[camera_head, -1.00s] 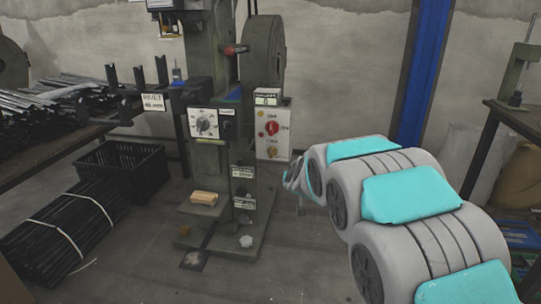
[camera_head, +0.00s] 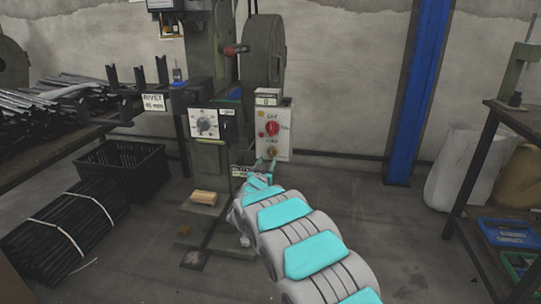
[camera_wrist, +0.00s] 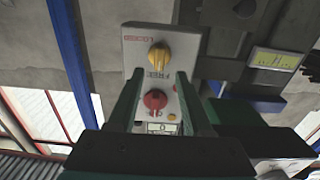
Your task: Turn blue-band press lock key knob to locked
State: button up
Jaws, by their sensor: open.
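The green press (camera_head: 208,60) stands ahead with a light grey control box (camera_head: 284,118) on its right side. The box carries a red knob (camera_head: 272,128) and, below it, a yellow knob (camera_head: 271,152). In the wrist view the box appears upside down, with the yellow knob (camera_wrist: 159,56) above the red knob (camera_wrist: 155,100). My gripper (camera_wrist: 160,73) is open and empty, its two fingers pointing at the box face. The yellow knob shows between and just beyond the fingertips; contact cannot be told. The small labels are too blurred to read surely.
A white dial panel (camera_head: 204,123) sits left of the box. A black crate (camera_head: 122,168) and a rod bundle (camera_head: 66,232) lie on the floor at left. A blue post (camera_head: 415,100) stands behind at right. The floor right of my arm is open.

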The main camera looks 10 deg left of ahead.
aim_at(271, 154)
jog(key=shift+w+p, duration=0.45)
jog(key=shift+w, duration=2.7)
jog(key=shift+c, duration=0.2)
grip_shut()
